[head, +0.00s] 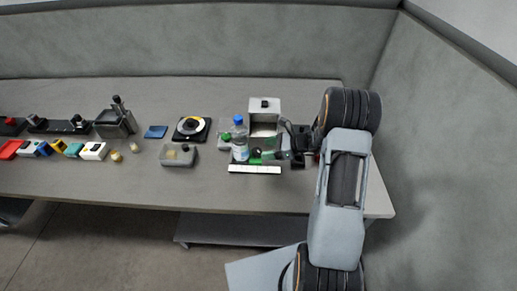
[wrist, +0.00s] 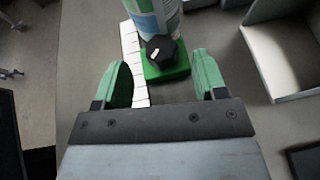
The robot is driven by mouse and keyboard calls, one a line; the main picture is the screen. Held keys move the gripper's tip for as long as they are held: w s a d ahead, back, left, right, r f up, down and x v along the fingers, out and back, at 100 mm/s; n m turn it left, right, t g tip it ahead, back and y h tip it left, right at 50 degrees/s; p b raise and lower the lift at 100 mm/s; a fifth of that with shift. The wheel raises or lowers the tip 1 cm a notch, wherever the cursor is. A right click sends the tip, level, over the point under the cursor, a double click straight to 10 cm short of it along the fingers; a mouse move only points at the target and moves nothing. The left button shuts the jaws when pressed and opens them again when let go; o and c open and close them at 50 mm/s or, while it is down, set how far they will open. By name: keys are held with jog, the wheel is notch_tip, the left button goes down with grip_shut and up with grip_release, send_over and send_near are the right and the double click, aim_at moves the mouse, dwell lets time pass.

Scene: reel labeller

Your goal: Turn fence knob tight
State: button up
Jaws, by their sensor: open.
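The fence knob (wrist: 160,49) is a dark faceted knob with a light mark on top. It sits on a green block (wrist: 178,72), the fence, beside a white marked scale strip (wrist: 134,60).
A round dial on a dark base (head: 192,128), a grey box (head: 179,155) and several coloured blocks lie left. The table's front edge is clear.

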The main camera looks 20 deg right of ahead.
aim_at(257, 150)
jog(key=shift+x, duration=2.25)
